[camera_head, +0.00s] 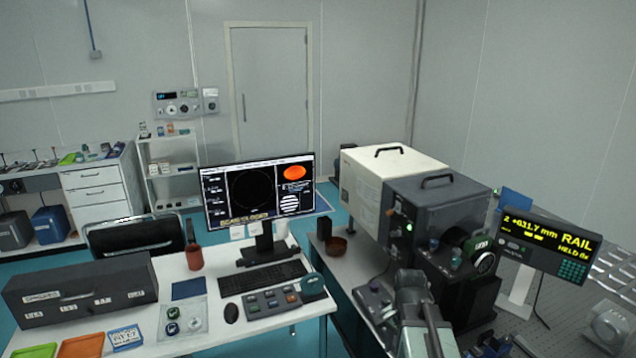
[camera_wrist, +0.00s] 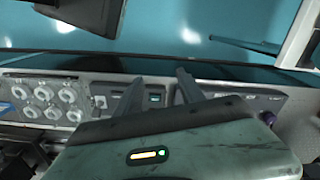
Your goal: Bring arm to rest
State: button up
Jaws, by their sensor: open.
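My gripper (camera_wrist: 160,80) shows in the wrist view with its two dark fingers spread apart and nothing between them. Its grey-green body with a small yellow and green light fills the bottom of that view. A grey panel edge with small switches lies behind the fingers, and I cannot tell whether they touch it. In the head view my arm (camera_head: 416,315) rises at the bottom, right of centre, in front of the dark instrument housing (camera_head: 440,215). The fingers cannot be made out clearly there.
A white desk (camera_head: 245,335) with a monitor (camera_head: 259,190), keyboard (camera_head: 262,278) and control box stands left. A rail readout display (camera_head: 548,243) stands right. In the wrist view, several round white fittings (camera_wrist: 42,95) sit left of the fingers, with teal floor (camera_wrist: 200,25) beyond.

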jog(key=s+a+n, duration=0.2)
jog(key=a+n, duration=0.7)
jog(key=n, duration=0.2)
jog(key=shift+a, duration=0.25)
